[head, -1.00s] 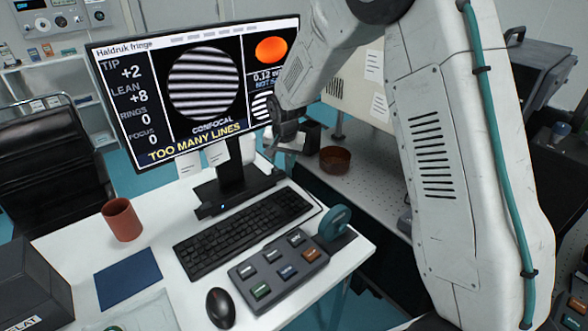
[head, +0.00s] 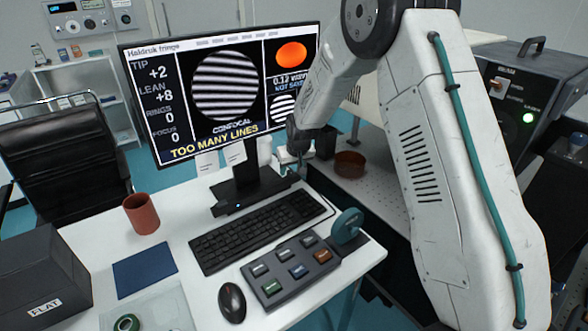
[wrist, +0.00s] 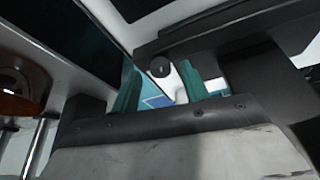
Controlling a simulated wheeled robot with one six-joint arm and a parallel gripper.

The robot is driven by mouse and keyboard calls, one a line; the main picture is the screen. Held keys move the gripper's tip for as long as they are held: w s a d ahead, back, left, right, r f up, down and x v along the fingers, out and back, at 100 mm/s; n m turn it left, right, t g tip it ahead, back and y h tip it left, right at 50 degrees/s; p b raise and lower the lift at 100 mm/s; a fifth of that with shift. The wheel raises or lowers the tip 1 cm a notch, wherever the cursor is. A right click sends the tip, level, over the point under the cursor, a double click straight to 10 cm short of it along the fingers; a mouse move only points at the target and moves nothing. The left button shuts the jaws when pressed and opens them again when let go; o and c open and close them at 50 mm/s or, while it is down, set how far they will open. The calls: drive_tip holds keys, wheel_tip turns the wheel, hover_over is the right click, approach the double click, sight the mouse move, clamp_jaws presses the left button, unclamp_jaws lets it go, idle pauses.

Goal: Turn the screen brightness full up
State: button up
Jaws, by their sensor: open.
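The screen (head: 218,140) is lit and stands on a black stand at the back of the white desk. It shows a striped circle, an orange disc and the words "TOO MANY LINES". My gripper (head: 292,170) is near the screen's lower right corner, pointing down; its fingers are small and partly hidden in the head view. In the wrist view my gripper (wrist: 160,92) has its two teal fingers apart, with nothing held. A small dark round knob (wrist: 160,67) shows between and just beyond the fingers, by a dark bar. Whether the fingers touch it I cannot tell.
A keyboard (head: 255,230), a button box (head: 292,270) with a teal dial (head: 347,226), a mouse (head: 232,302) and a red-brown cup (head: 141,214) are on the desk. A brown round dish (head: 350,164) sits on the perforated table behind my arm.

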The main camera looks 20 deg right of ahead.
drive_tip(key=shift+w+f, duration=0.1)
drive_tip(key=shift+f, duration=0.25)
clamp_jaws()
drive_tip(key=c, duration=1)
unclamp_jaws()
drive_tip(key=shift+d, duration=0.15)
